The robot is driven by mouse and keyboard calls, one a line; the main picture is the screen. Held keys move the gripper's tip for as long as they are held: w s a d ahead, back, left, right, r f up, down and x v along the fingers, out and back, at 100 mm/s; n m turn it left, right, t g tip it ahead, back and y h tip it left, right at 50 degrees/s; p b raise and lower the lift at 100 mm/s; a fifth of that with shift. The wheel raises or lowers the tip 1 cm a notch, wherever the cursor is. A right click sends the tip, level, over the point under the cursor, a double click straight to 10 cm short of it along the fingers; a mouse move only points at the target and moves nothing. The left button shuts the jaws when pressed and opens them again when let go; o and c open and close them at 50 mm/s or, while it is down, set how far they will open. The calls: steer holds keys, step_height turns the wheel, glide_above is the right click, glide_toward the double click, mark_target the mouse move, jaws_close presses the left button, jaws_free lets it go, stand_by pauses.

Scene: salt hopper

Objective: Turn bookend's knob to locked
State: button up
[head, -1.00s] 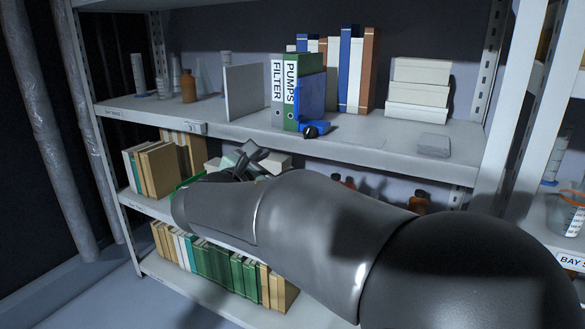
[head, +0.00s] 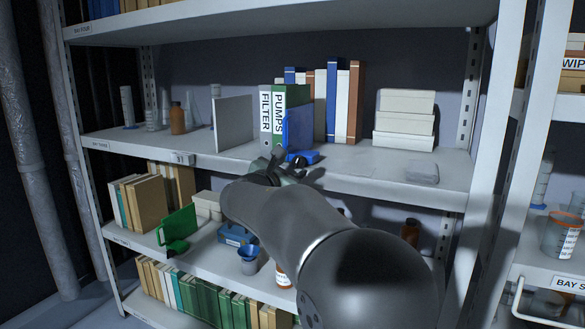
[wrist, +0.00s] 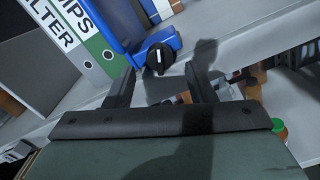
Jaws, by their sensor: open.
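The blue bookend (head: 300,128) stands on the middle shelf against the right side of the green PUMPS binder (head: 279,103). Its black knob (wrist: 160,58) sits on the front of the blue base (wrist: 168,42) and shows a pale mark; I cannot read which setting it points to. My gripper (head: 279,160) is at the front edge of that shelf, just before the bookend, and partly covers the base and knob in the head view. In the wrist view my gripper (wrist: 160,72) is open and empty, its fingers apart on either side of the knob's line, not visibly touching it.
A grey FILTER binder (head: 265,125) stands left of the PUMPS binder. White boxes (head: 404,119) and a flat grey block (head: 422,173) are to the right. Bare shelf lies right of the bookend.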

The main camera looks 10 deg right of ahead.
mark_target(299, 162)
steer(key=shift+x, duration=1.1)
steer(key=c, duration=1)
steer(key=shift+o, duration=0.2)
